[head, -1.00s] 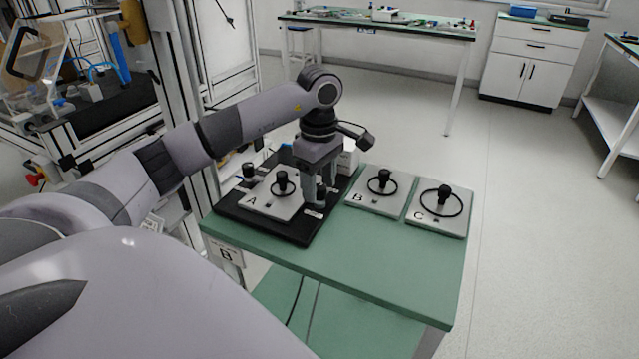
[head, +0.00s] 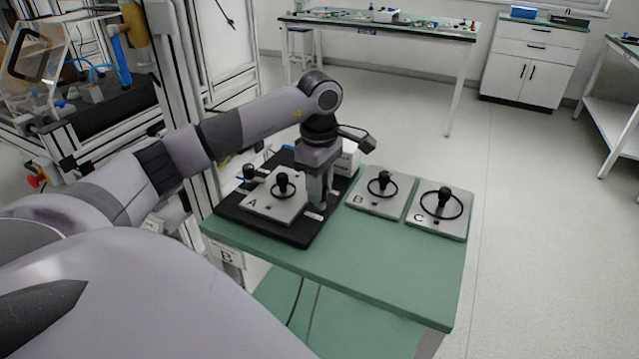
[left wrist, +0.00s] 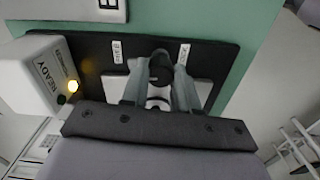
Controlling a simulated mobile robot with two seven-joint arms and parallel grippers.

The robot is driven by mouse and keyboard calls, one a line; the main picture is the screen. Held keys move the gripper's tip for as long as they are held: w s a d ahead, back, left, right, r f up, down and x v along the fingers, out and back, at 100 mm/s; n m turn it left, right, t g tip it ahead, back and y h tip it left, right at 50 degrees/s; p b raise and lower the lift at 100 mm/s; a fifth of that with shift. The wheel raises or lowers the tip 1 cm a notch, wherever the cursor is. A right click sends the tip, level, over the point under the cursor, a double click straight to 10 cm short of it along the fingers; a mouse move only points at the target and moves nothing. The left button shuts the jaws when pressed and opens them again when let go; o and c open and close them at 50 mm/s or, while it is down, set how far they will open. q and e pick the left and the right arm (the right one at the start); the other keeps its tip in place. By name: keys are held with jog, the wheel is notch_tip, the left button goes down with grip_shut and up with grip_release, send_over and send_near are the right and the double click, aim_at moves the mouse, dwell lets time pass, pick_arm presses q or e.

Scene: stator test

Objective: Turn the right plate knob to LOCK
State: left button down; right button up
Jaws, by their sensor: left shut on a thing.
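The right plate knob (left wrist: 160,72) is a dark upright knob on the black base, at the right edge of plate A (head: 270,205). My left gripper (head: 319,190) points straight down over it. In the left wrist view its two fingers (left wrist: 160,85) are shut on the knob, one on each side. The FREE label (left wrist: 117,50) and the LOCK label (left wrist: 184,54) lie on the base beyond the knob. In the head view the fingers hide most of the knob. I cannot tell which label it points to. My right gripper is not in view.
Plate B (head: 373,202) and plate C (head: 430,222) stand to the right on the green table (head: 350,260). A white READY box (left wrist: 40,75) with a glowing yellow lamp (left wrist: 73,86) stands close to the gripper.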

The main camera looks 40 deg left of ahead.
pick_arm(q)
jog(key=n+p, duration=0.1)
jog(key=n, duration=0.2)
jog(key=shift+r, duration=0.1)
jog(key=n+p, duration=0.1)
jog(key=n, duration=0.2)
jog(key=shift+n, duration=0.4)
jog(key=n+p, duration=0.1)
jog(key=n, duration=0.2)
jog(key=shift+d+n, duration=0.1)
jog(key=shift+n, duration=0.3)
jog(key=n+p, duration=0.2)
jog(key=n, duration=0.3)
jog(key=shift+n, duration=0.4)
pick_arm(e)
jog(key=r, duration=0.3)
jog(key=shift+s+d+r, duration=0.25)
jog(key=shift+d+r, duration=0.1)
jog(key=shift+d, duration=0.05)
pick_arm(q)
jog(key=c, duration=0.8)
grip_release()
jog(key=shift+c, duration=0.2)
